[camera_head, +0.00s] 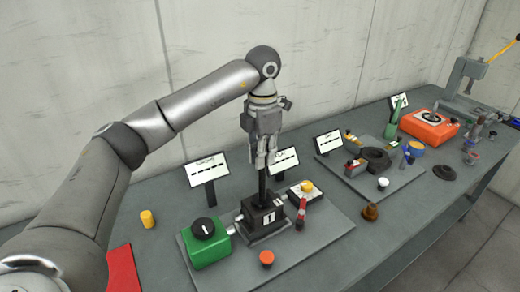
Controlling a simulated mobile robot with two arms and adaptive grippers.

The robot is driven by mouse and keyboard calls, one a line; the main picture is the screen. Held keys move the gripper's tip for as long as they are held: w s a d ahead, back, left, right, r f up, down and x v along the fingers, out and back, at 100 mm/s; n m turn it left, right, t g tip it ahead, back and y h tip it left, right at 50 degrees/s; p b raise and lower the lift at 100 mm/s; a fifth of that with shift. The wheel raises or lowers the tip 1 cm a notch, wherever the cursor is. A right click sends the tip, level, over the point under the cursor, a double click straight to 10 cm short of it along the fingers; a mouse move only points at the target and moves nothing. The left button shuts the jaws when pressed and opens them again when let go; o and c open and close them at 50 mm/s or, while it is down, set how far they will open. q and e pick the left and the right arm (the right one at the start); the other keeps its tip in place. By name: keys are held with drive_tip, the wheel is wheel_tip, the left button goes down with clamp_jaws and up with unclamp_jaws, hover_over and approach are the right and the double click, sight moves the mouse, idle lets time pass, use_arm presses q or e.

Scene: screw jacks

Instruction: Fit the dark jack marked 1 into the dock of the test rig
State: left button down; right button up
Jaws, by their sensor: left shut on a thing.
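The dark jack (262,220) marked 1 stands upright on or just above the grey base plate (315,248) of the test rig. Its black stem rises between the fingers of my left gripper (262,166), which points down and is shut on it. A green box (207,243) with a black knob is close at the jack's left. A white box (304,190) with a yellow button and a red-handled part (301,212) are at its right. The dock is hidden behind or under the jack, so I cannot tell whether the jack is seated. My right gripper is out of view.
Label stands (207,171) line the back by the wall. An orange button (267,258) is at the plate's front. A yellow cylinder (148,218) and a red mat (122,268) lie left. A second plate with several parts and an orange box (432,126) are right.

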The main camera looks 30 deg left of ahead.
sight(262, 184)
use_arm(q)
drive_tip(key=shift+w+f+p, duration=0.25)
drive_tip(key=shift+f+p, duration=0.4)
drive_tip(key=shift+f, duration=0.15)
drive_tip(key=shift+w+f+p, duration=0.2)
drive_tip(key=shift+f+p, duration=0.4)
drive_tip(key=shift+f, duration=0.3)
drive_tip(key=c, duration=1.7)
unclamp_jaws()
drive_tip(key=shift+s+f, duration=0.2)
drive_tip(key=shift+f, duration=0.05)
drive_tip(key=shift+o, duration=1.2)
drive_tip(key=shift+s, duration=0.1)
drive_tip(key=shift+s+r, duration=0.1)
